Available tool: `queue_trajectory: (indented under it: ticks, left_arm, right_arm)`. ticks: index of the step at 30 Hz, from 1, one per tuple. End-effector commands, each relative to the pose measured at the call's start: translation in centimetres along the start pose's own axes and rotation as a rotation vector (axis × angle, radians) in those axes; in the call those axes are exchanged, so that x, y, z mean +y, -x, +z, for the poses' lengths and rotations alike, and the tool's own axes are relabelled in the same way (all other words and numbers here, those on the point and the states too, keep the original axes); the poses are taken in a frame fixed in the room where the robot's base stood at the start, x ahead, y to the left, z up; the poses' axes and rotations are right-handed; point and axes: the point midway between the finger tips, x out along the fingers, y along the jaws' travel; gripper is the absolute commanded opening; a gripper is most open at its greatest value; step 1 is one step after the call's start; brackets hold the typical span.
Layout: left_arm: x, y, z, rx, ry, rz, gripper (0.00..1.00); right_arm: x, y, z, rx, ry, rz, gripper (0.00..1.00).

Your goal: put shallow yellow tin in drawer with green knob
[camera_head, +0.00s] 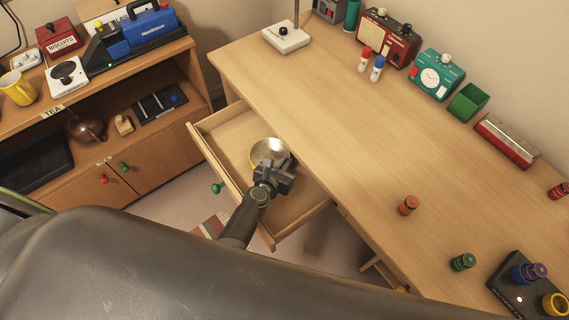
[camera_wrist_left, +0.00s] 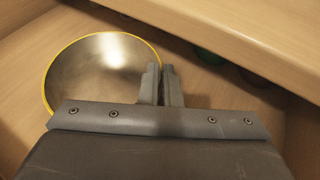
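The shallow yellow tin (camera_head: 268,150) is a round, metallic-looking dish with a yellow rim, and it is inside the outline of the open drawer (camera_head: 232,184). The drawer's green knob (camera_head: 217,187) is on its front. My left gripper (camera_head: 279,168) points down into the drawer at the tin's near side. In the left wrist view the tin (camera_wrist_left: 90,75) lies left of the fingers (camera_wrist_left: 161,82), which are nearly together with its rim running between them. I cannot tell whether the tin touches the drawer floor. My right gripper is not in view.
The desk top (camera_head: 330,120) overhangs the drawer's right side. A dark green round thing (camera_wrist_left: 210,57) shows deeper in the drawer, in shadow. Red (camera_head: 408,205) and green (camera_head: 463,262) small items stand on the desk. A low cabinet (camera_head: 150,150) stands left.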

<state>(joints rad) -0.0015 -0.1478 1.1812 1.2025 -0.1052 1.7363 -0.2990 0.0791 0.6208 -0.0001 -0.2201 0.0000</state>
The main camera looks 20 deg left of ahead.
Motion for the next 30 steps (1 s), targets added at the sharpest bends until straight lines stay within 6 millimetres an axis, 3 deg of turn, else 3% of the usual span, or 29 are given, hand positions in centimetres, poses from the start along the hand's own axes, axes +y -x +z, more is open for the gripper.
queue_trajectory:
  ticks: [1,7,17,23,30]
  left_arm:
    - [0.0,0.0,-0.1,-0.001,0.0,0.0,0.0]
    - [0.0,0.0,0.0,0.0,0.0,0.0,0.27]
    - [0.0,0.3,0.0,0.0,0.0,0.0,0.27]
    - [0.0,2.9,0.2,0.002,0.001,0.001,0.27]
    - [0.0,7.7,0.1,0.002,0.002,0.002,0.27]
  right_arm:
    - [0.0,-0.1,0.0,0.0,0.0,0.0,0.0]
    - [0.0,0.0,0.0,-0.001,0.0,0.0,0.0]
    - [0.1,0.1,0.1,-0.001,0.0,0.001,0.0]
    - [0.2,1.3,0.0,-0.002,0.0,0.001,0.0]
    - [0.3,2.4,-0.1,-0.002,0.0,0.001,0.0]
